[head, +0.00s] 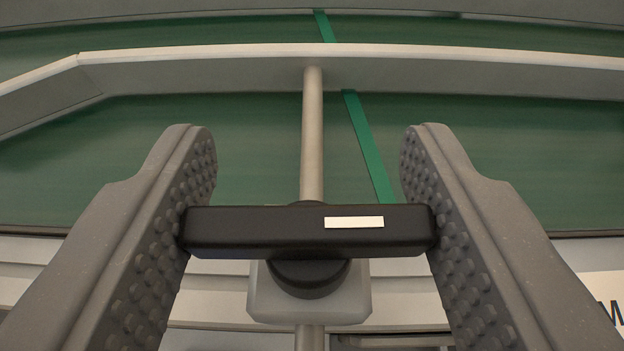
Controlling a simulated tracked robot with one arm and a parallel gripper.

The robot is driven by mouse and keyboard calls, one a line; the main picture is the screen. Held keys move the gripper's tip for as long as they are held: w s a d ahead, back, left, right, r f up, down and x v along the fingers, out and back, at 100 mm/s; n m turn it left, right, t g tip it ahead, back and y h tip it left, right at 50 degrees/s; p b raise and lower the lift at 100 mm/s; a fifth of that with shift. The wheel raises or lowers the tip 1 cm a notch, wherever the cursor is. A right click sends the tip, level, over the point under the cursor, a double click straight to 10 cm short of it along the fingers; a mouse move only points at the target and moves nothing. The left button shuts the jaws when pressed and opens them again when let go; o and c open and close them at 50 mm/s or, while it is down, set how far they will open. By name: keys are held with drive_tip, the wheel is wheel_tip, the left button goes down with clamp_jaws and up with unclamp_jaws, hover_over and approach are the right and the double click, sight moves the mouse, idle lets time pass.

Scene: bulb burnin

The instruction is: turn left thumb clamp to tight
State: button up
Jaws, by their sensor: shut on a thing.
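The thumb clamp (270,226) is a black bar handle with a white mark on its right half. It lies level across the picture, in front of a vertical metal rod (312,140). Below it a round black hub joins it to a pale block (345,300) on the rod. My gripper (308,225) has one studded finger on each side of the bar. Both fingers touch the bar's ends, so the gripper is shut on it. Whether this is the left clamp cannot be told from this view alone.
A pale rail (400,68) crosses behind the rod and bends down at the left. A dark green panel (250,150) with a brighter green strip (368,150) lies behind. Pale ledges run below, and a partly cut-off white label (604,295) is at the lower right.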

drive_tip(key=shift+p, duration=0.6)
drive_tip(key=shift+f, duration=0.1)
drive_tip(key=o, duration=1)
drive_tip(key=shift+s, duration=0.1)
drive_tip(key=shift+a+r+p, duration=0.1)
drive_tip(key=shift+r+p, duration=0.15)
drive_tip(key=shift+p, duration=0.2)
